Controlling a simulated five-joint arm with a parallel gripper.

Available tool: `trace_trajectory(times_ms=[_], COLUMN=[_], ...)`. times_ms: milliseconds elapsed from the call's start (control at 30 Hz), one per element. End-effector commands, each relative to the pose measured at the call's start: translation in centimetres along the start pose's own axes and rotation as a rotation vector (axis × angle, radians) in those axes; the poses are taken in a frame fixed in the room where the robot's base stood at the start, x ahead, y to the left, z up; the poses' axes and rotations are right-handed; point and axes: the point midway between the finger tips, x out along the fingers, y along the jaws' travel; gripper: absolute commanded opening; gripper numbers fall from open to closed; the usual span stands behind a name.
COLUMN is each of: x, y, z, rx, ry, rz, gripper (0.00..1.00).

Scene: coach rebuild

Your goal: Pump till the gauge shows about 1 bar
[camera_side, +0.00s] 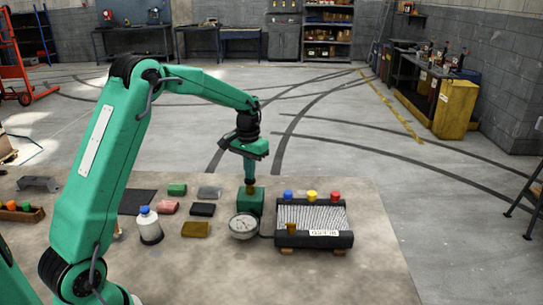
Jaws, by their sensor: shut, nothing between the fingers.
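A green block-shaped pump (257,198) stands on the table near its middle. A round white gauge (243,225) sits at its front; its needle is too small to read. My gripper (249,177) points straight down over the pump's top, shut and empty. A small brown part shows between the gripper and the pump; whether the fingertips touch it I cannot tell. A dark radiator-like unit (342,240) with a pale finned face and a label stands to the right of the gauge. A blue, a yellow and a red cap (335,196) line its back edge.
A white bottle with a blue cap (149,230) stands left of the pump. Several coloured blocks, including a yellow one (195,230), lie between them. A wooden tray (22,215) holds small round items at far left. The table's front right is clear.

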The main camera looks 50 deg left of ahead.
Motion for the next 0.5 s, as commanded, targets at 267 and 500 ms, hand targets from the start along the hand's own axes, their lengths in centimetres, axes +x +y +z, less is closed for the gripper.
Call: trace_trajectory(times_ms=[267, 500], x=[-1.1, -1.8], y=[0.0, 0.0], z=[0.1, 0.1], rx=[0.0, 0.0], ry=[-0.003, -0.004], rz=[0.0, 0.0], gripper=[0.0, 0.0])
